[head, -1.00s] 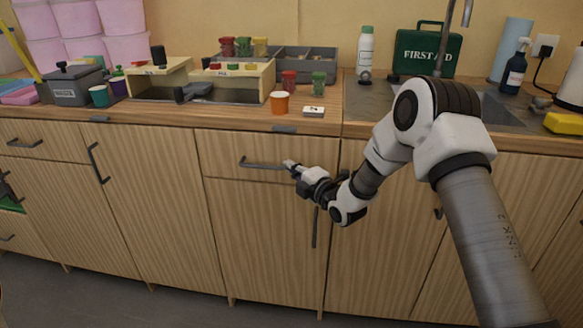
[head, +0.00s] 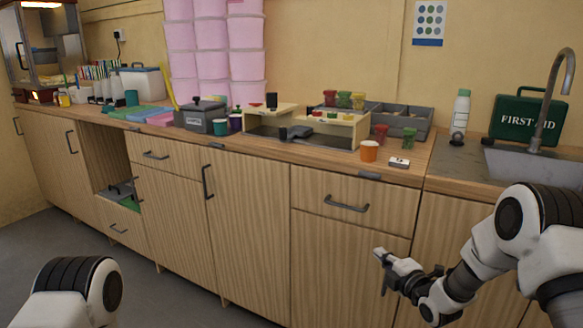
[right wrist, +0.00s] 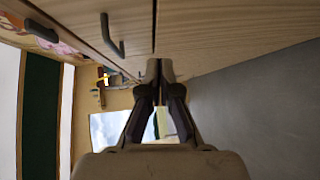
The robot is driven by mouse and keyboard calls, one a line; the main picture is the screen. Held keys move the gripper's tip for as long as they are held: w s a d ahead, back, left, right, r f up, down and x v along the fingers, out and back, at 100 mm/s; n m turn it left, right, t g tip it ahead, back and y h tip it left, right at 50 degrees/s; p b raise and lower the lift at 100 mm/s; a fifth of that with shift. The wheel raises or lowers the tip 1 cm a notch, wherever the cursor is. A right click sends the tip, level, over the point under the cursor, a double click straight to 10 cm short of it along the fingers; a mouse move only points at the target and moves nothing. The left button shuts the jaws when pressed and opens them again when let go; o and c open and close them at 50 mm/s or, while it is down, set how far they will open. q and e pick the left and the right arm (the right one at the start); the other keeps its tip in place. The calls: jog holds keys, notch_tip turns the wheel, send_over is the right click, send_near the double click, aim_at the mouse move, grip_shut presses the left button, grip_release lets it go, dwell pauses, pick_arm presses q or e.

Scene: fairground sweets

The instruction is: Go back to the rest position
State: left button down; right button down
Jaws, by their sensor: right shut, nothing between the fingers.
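My right gripper (head: 380,256) is in front of the lower cabinet doors, below a drawer handle, in the head view. Its fingers are closed together and hold nothing. In the right wrist view the right gripper (right wrist: 160,72) also shows shut, with cabinet fronts above it and grey floor to the right. Only a rounded part of my left arm shows at the lower left of the head view; the left gripper is out of view.
A long wooden counter (head: 268,153) carries a grey box (head: 205,117), an orange cup (head: 369,151), a white bottle (head: 460,116) and a green first aid case (head: 528,122). Drawer handles (head: 346,204) stick out of the fronts. Open floor (head: 190,300) lies before the cabinets.

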jog(key=s+a+f+m+g, duration=0.1)
jog(key=s+a+f+g, duration=0.1)
jog(key=s+f, duration=0.35)
jog(key=s+a+f+g, duration=0.2)
jog(key=s+f, duration=0.1)
jog(key=f, duration=0.5)
jog(key=s+f+m+g+h, duration=0.1)
jog(key=s+f+m+g, duration=0.2)
jog(key=s+f, duration=0.35)
jog(key=s+a+f+m+g+h, duration=0.1)
jog(key=s+f+m+g, duration=0.15)
jog(key=s, duration=0.75)
jog(key=s+f+m+g+h, duration=0.15)
jog(key=s+f+m, duration=0.3)
jog(key=s, duration=0.45)
jog(key=s+d+m+g, duration=0.2)
jog(key=s+m+g, duration=0.3)
jog(key=s+m, duration=0.65)
notch_tip(320, 180, up, 20)
jog(key=s+n+p, duration=0.1)
jog(key=p, duration=1.8)
jog(key=shift+s, duration=0.25)
jog(key=shift+a+f+h, duration=0.1)
jog(key=shift+h, duration=0.15)
